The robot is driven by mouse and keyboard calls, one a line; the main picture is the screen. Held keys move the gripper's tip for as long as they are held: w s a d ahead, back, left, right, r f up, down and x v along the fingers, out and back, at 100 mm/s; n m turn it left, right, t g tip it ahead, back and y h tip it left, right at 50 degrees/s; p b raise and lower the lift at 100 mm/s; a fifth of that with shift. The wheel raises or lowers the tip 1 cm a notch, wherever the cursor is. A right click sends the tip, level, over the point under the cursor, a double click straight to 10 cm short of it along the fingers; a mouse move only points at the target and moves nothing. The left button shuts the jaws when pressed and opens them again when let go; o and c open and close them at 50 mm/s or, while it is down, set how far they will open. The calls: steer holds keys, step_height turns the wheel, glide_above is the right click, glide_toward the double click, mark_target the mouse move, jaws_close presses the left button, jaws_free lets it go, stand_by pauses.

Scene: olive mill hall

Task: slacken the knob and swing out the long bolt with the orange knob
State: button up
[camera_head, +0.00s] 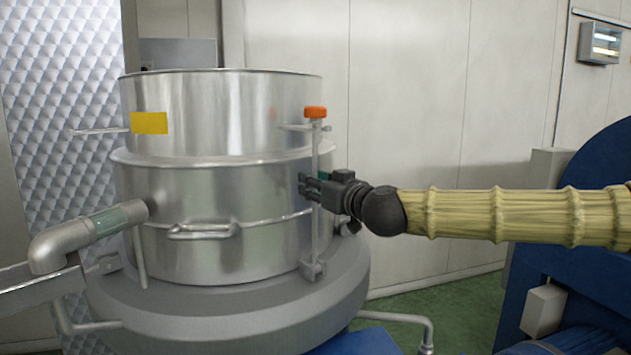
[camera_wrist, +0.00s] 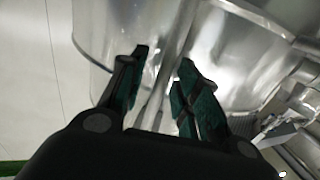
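The long bolt (camera_head: 315,235) stands upright at the right side of the steel vessel (camera_head: 215,190). Its orange knob (camera_head: 315,112) is at the top, at a bracket on the vessel's upper part, and its foot is at a lug near the base. My gripper (camera_head: 304,184) is at the middle of the bolt, well below the knob, reaching in from the right. In the wrist view the two green-lined fingers are apart, and the bolt's rod (camera_wrist: 174,45) runs between them with gaps to the sides. The knob is not visible in the wrist view.
A yellow plate (camera_head: 149,123) and a thin rod are on the vessel's left. A handle (camera_head: 203,230) sticks out at its front. A pipe (camera_head: 85,238) leads off at the left. Blue machinery (camera_head: 575,215) stands at the right, and a pale wall is behind.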

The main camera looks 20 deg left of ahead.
steer(key=shift+r, duration=0.1)
jaws_close()
stand_by(0.4)
